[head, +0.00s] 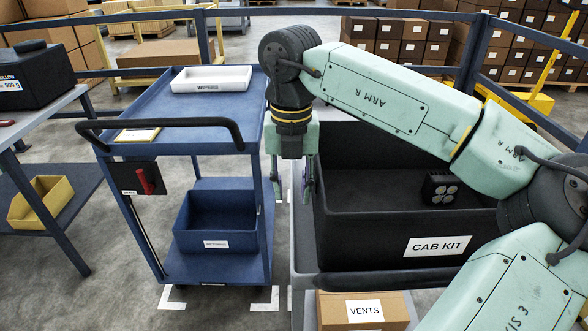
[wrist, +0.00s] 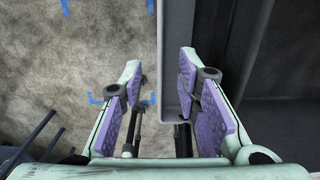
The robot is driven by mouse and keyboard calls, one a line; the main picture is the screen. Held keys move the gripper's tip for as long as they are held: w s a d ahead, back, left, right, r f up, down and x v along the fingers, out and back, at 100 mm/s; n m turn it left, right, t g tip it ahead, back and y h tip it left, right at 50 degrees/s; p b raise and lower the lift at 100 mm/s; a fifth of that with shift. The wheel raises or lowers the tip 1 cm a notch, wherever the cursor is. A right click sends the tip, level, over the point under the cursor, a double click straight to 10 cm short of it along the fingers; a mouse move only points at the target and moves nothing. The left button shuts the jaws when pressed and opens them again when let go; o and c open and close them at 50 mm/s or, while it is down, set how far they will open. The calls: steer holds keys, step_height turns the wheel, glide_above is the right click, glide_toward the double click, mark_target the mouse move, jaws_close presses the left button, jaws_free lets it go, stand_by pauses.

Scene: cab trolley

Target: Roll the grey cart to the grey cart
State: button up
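The grey cart (head: 303,258) is at the centre right in the head view, mostly hidden under a black crate labelled CAB KIT (head: 350,235) and behind my arm. Its grey edge strip (wrist: 174,60) runs down the middle of the wrist view. A dark handle bar (head: 390,278) crosses its near side. My gripper (head: 291,188) points down by the crate's left wall. In the wrist view my gripper (wrist: 160,115) is open, its purple-padded fingers wide apart with the cart's edge showing between them. I cannot tell whether a finger touches it. No second grey cart is clear.
A blue trolley (head: 178,108) with a white tray (head: 211,78) and blue bin (head: 215,222) stands left of the grey cart. A box labelled VENTS (head: 362,311) is at the near side. Blue floor marks (wrist: 97,98) show on the floor. A blue rail runs behind.

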mark_target(292, 215)
step_height(292, 215, down, 8)
steer(key=shift+f+p, duration=0.1)
steer(key=shift+p, duration=0.5)
steer(key=shift+c, duration=0.4)
jaws_close()
steer(key=shift+w, duration=0.1)
stand_by(0.4)
